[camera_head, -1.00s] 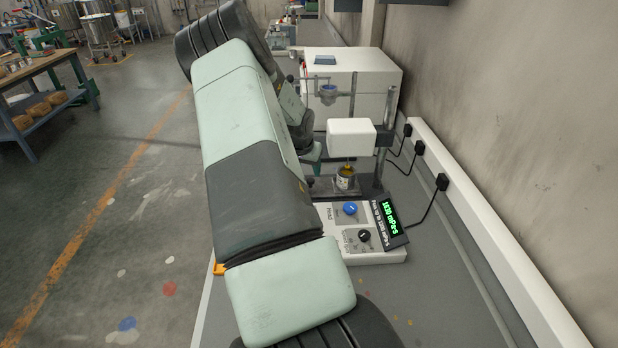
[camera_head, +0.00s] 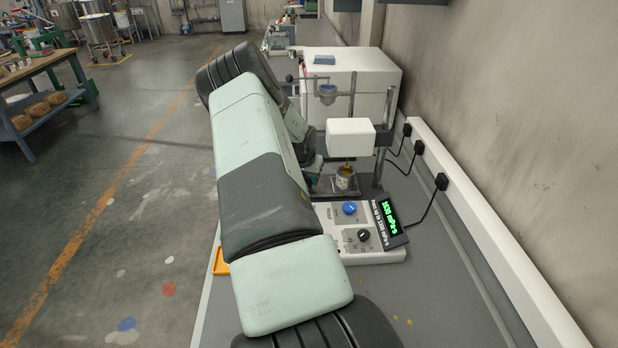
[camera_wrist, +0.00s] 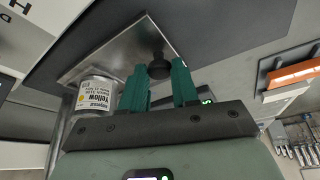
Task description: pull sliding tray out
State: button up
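The sliding tray (camera_wrist: 118,50) is a flat metal plate with a black round knob (camera_wrist: 159,66) near its edge in the wrist view. A small can labelled Yellow (camera_wrist: 97,92) stands on it. The can (camera_head: 345,178) also shows in the head view, under the white head of the viscometer (camera_head: 351,138). My gripper (camera_wrist: 160,66) has its two green fingers apart, with the knob seen between their tips. I cannot tell whether the fingers touch the knob. In the head view my arm hides the gripper and much of the tray.
The viscometer's base (camera_head: 352,238) has a blue knob and a green-lit display (camera_head: 390,215) at the bench's right. A white cabinet (camera_head: 350,78) stands behind. An orange tray (camera_head: 221,264) lies by the bench's left edge. Cables run along the wall.

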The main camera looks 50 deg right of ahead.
grip_shut()
jog(key=w+a, duration=1)
jog(key=shift+w+a, duration=0.25)
jog(key=o, duration=0.8)
grip_release()
jog(key=shift+r, duration=0.1)
